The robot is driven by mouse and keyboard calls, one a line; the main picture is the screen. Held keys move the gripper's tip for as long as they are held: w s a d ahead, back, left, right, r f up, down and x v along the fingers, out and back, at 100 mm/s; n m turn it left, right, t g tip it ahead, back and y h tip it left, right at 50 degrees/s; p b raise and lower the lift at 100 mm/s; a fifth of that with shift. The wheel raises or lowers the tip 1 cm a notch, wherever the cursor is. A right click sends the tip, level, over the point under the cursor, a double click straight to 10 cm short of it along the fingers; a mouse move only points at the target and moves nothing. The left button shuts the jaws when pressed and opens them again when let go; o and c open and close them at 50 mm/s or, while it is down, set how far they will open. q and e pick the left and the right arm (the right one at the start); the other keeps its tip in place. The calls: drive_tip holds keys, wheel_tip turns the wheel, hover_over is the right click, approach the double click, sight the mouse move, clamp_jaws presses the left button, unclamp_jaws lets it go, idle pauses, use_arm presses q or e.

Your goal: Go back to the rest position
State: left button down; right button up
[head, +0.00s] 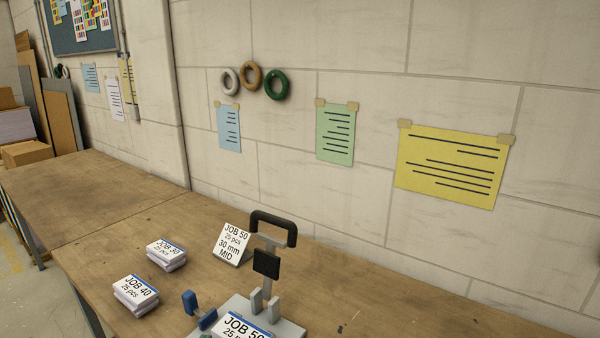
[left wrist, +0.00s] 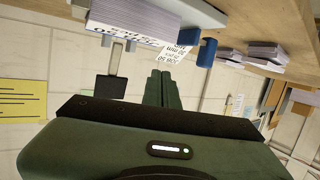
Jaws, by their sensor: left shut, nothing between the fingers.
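My left gripper (left wrist: 163,74) shows in the left wrist view, its two dark green fingers together with nothing between them. That view is upside down, with the bench at the top. No gripper shows in the head view, and my right gripper shows in neither view. In the head view, a stapling device (head: 266,262) with a black looped handle stands on the wooden bench (head: 120,205). A JOB 50 paper stack (head: 240,328) lies on its grey base, cut off by the lower edge. A blue part (head: 190,302) sits at its left.
A JOB 40 stack (head: 135,295) and a JOB 30 stack (head: 166,254) lie left of the device. A JOB 50 sign card (head: 232,243) stands behind. The wall (head: 340,50) carries taped sheets and three rings. The far left bench is clear.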

use_arm(q)
drive_tip(key=s+f+m+g, duration=0.1)
drive_tip(key=s+f+g, duration=0.3)
drive_tip(key=s, duration=0.5)
drive_tip(key=s+d+f+g, duration=0.1)
drive_tip(key=s+f+g, duration=0.25)
drive_tip(key=s, duration=0.65)
drive_tip(key=s+f+m+g, duration=0.1)
drive_tip(key=s+f+g, duration=0.3)
drive_tip(key=s, duration=0.5)
wheel_tip(320, 180, down, 26)
drive_tip(key=s+f+g, duration=0.1)
drive_tip(key=s+a+f+g, duration=0.1)
drive_tip(key=s+a+f, duration=0.1)
drive_tip(key=s+f, duration=1.3)
drive_tip(key=shift+s+a+f+y, duration=0.3)
drive_tip(key=shift+s+a, duration=0.05)
drive_tip(key=shift+s, duration=0.65)
